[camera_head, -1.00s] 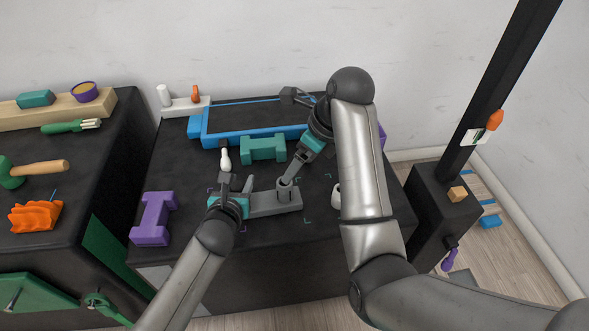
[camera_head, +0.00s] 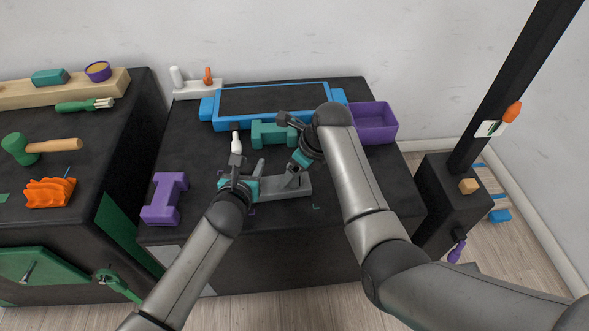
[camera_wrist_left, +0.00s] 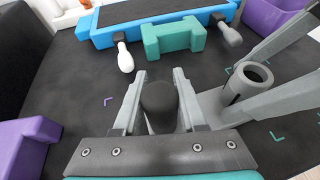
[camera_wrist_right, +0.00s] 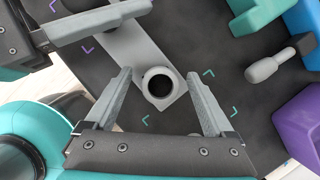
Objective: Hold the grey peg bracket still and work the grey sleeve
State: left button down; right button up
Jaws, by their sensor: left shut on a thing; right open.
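The grey peg bracket (camera_head: 290,189) lies flat near the front of the black table. My left gripper (camera_wrist_left: 160,105) is shut on its dark upright post, at the bracket's left end. The grey sleeve (camera_wrist_right: 159,84), a hollow upright cylinder, stands at the bracket's other end; in the left wrist view (camera_wrist_left: 247,88) a slot shows in its side. My right gripper (camera_wrist_right: 159,100) is open, with its fingers apart on either side of the sleeve. The head view mostly hides the sleeve behind the right gripper, and whether either finger touches it is unclear.
Behind the bracket stand a white-handled tool (camera_head: 236,143), a teal block (camera_head: 268,133), a blue-framed tray (camera_head: 213,112) and a purple bin (camera_head: 381,122). A purple block (camera_head: 163,198) is at the left. The table's front edge is close to the bracket.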

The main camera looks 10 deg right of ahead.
jog(key=shift+c, duration=0.4)
grip_shut()
dwell(0.9)
